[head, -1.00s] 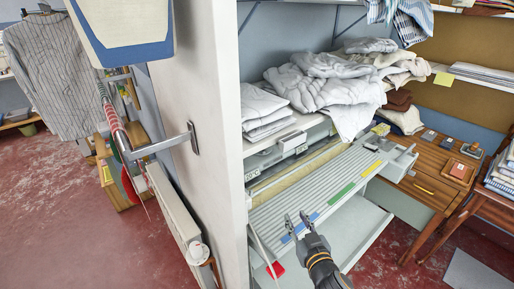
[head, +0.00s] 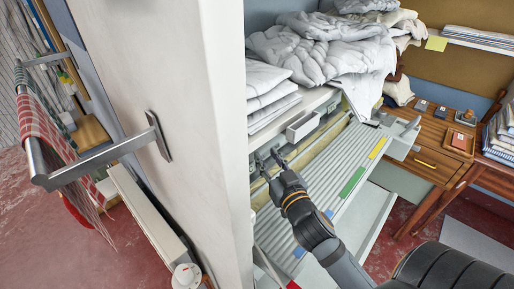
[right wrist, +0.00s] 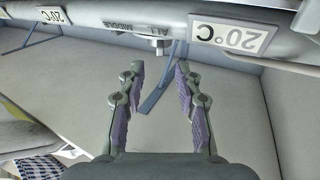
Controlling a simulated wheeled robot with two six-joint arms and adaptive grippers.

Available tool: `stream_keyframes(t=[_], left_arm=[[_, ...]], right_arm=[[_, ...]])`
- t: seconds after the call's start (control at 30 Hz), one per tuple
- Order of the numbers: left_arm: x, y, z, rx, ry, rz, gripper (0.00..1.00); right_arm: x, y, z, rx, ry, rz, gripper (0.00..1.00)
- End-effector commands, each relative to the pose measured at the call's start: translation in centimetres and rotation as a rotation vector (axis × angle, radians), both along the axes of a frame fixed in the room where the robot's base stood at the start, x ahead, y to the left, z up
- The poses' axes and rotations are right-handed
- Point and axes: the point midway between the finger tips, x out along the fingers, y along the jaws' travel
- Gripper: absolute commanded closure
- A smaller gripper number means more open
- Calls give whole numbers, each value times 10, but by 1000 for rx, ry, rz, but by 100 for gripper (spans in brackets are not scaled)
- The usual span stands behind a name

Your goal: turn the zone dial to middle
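The zone dial (right wrist: 160,44) is a small grey knob under a pale rail in the right wrist view. The upside-down words MIDDLE and ALL stand on the rail just above it. Its exact setting cannot be read. My right gripper (right wrist: 160,68) is open and empty, its purple-padded fingers on either side of a gap. The dial lies just beyond the fingertips, roughly in line with the gap, and appears apart from them. In the head view my right gripper (head: 270,164) is at the ironer's front panel, where the dial is too small to tell. My left gripper is not in view.
A 20°C plate (right wrist: 232,34) sits right of the dial, another (right wrist: 52,17) at left. White linen (head: 315,48) is piled above the panel. A white wall (head: 165,85) stands close at left.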

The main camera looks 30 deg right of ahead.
Motion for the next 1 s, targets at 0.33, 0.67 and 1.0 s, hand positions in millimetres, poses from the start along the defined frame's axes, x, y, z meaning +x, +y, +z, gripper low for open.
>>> stream_keyframes(t=[0.33,0.67,1.0], left_arm=[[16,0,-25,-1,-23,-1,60],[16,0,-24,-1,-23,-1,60],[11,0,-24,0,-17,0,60]], right_arm=[[59,-6,1,1,1,-1,66],[75,-7,-1,-1,1,1,66],[74,-7,-1,-2,1,0,96]])
